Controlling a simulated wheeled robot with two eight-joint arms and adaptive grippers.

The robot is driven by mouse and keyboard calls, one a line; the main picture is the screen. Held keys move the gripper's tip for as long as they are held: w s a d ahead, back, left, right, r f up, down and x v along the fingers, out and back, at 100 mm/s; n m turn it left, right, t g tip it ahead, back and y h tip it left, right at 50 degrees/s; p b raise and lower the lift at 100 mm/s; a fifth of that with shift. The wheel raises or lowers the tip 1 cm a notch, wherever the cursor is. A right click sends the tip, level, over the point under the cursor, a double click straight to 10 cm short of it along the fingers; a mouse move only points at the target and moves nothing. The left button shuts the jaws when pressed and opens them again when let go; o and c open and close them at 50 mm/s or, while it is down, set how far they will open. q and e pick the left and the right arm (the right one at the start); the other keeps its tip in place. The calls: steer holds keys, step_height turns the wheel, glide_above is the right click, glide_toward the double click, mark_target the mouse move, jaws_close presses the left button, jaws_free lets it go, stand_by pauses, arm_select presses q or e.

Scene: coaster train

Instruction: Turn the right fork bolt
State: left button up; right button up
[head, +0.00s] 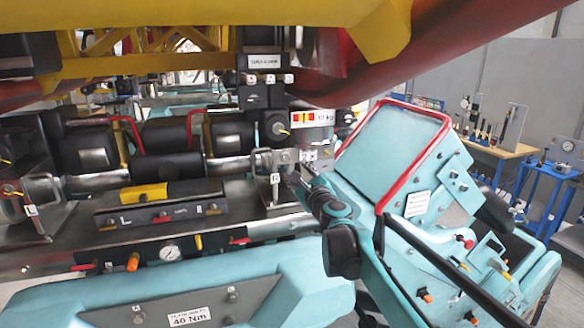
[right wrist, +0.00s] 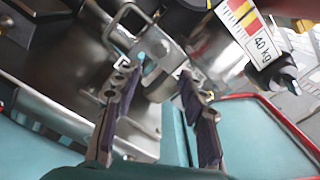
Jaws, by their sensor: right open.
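The right fork (head: 285,157) is a grey metal bracket at the right end of the horizontal bar, beside a small "R" tag (head: 275,179). My right gripper (head: 296,177) is just below and in front of it, coming in from the lower right. The metal fork bracket (right wrist: 150,48) is just beyond the fingertips. The bolt itself is too small and too crowded by the bracket to pick out clearly. My left gripper is not in view.
A white "40 kg" label (right wrist: 262,47) is close to the right of the fork. A teal housing with a red tube frame (head: 384,155) stands right of my arm. Yellow and red track beams (head: 180,22) hang overhead.

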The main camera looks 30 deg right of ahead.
steer(key=shift+v, duration=1.75)
steer(key=n+p, duration=0.2)
steer(key=n, duration=2.2)
glide_toward(287, 159)
steer(key=p+x, duration=0.1)
steer(key=x, duration=0.7)
steer(key=shift+w+p, duration=0.1)
steer(key=shift+p, duration=0.3)
steer(key=shift+c, duration=0.3)
jaws_close()
